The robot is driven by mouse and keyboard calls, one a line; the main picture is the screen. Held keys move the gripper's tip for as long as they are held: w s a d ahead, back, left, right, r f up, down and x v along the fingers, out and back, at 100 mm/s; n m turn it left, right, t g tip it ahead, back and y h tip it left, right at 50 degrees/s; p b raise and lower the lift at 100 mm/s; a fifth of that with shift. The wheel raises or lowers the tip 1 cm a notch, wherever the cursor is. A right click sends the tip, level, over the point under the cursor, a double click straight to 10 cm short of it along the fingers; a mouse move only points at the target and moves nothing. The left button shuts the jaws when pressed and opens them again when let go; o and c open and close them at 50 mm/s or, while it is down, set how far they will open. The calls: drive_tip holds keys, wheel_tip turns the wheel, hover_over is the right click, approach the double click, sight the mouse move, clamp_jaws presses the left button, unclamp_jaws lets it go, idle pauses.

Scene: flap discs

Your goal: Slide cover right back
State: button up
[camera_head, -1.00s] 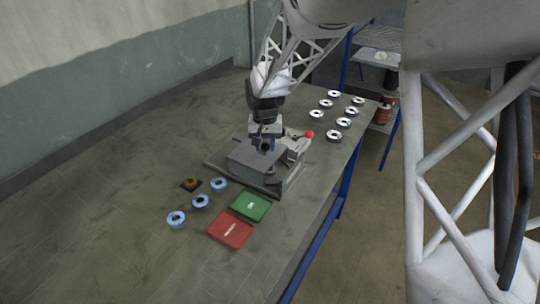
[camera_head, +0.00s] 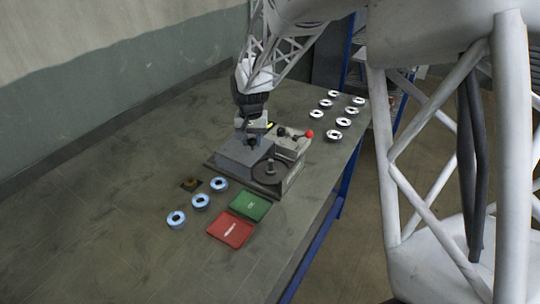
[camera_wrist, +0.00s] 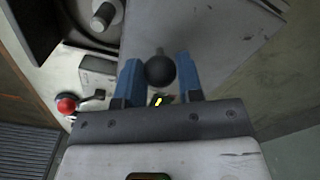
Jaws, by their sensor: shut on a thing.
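The grey sliding cover (camera_head: 238,154) sits at the left part of the machine (camera_head: 292,180) on the bench. A round dark plate with a central spindle (camera_head: 270,169) lies uncovered to its right. My gripper (camera_head: 253,140) is over the cover. In the wrist view, the blue fingers of my gripper (camera_wrist: 159,78) are shut on the cover's black ball knob (camera_wrist: 160,68). The cover (camera_wrist: 205,40) spreads behind the knob there, and the spindle (camera_wrist: 103,16) shows at the upper left. The fingertips are too small to make out in the head view.
A red-knobbed lever (camera_head: 309,133) stands at the machine's back right. Several pale discs (camera_head: 343,122) lie behind it. Blue-rimmed discs (camera_head: 200,201), a green tray (camera_head: 250,205) and a red tray (camera_head: 231,229) lie in front. The bench's left side is clear.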

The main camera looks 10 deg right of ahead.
sight(242, 145)
drive_tip(key=shift+w+a, duration=1.5)
drive_tip(key=o, duration=0.7)
wheel_tip(242, 145, up, 8)
drive_tip(key=shift+r, duration=0.1)
idle(0.6)
drive_tip(key=s+d+r+n+t, duration=0.1)
drive_tip(key=s+d+r, duration=0.25)
drive_tip(key=s, duration=0.75)
drive_tip(key=s+d+r, duration=0.2)
drive_tip(key=s+r, duration=0.3)
drive_tip(key=s, duration=0.5)
drive_tip(key=shift+n+t, duration=0.8)
drive_tip(key=shift+n, duration=0.1)
drive_tip(key=s+d, duration=0.1)
drive_tip(key=s, duration=0.5)
drive_tip(key=s+d+f, duration=0.1)
drive_tip(key=s, duration=0.6)
drive_tip(key=s+d+f, duration=0.1)
drive_tip(key=s, duration=0.5)
drive_tip(key=shift+s+d, duration=0.2)
drive_tip(key=shift+s, duration=0.15)
